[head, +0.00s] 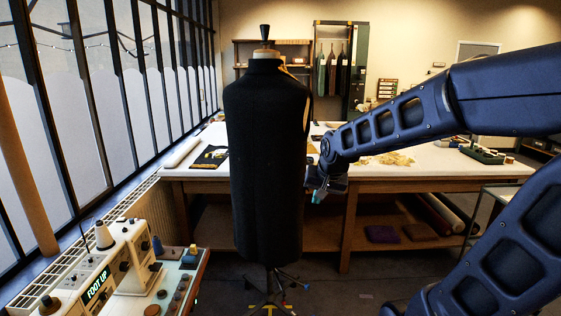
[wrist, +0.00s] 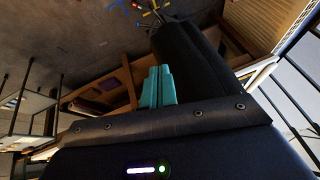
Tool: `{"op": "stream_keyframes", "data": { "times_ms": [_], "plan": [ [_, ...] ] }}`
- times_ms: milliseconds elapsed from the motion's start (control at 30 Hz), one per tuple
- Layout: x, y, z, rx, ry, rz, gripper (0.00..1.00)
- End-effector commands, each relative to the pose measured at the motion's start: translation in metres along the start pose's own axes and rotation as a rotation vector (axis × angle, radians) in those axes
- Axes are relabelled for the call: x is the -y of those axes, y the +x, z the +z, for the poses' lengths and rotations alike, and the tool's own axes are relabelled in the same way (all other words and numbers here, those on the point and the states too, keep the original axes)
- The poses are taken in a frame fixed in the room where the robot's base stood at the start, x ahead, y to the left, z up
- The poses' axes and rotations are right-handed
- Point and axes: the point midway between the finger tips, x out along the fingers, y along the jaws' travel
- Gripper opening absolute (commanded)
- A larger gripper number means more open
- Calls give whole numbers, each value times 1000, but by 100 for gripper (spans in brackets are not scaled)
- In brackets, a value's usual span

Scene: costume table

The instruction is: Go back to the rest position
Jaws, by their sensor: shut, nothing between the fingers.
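My gripper (head: 322,190) is at the right side of the black dress form (head: 265,150) in the head view, at about the height of the form's lower torso. In the wrist view its two teal fingers (wrist: 157,86) are together with nothing between them. The dress form also shows in the wrist view (wrist: 190,58), just beyond the fingers. I cannot tell whether the fingers touch it. My arm reaches in from the right of the head view.
A long white-topped worktable (head: 430,168) stands behind the form, with cloth and small items on it. A sewing machine (head: 120,255) stands at lower left by the windows. Rolls of fabric (head: 440,212) lie under the table. Some floor shows around the form's stand.

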Motion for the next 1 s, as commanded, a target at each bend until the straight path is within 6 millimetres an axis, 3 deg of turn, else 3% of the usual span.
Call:
{"op": "stream_keyframes", "data": {
  "times_ms": [200, 433, 633, 1000],
  "plan": [
    [-79, -51, 9, -1, -70, 92, 0],
    [-141, -91, 35, 28, -130, 154, 0],
    [-162, -104, 48, 46, -151, 171, 0],
    [-164, -105, 49, 48, -154, 172, 0]
  ]
}}
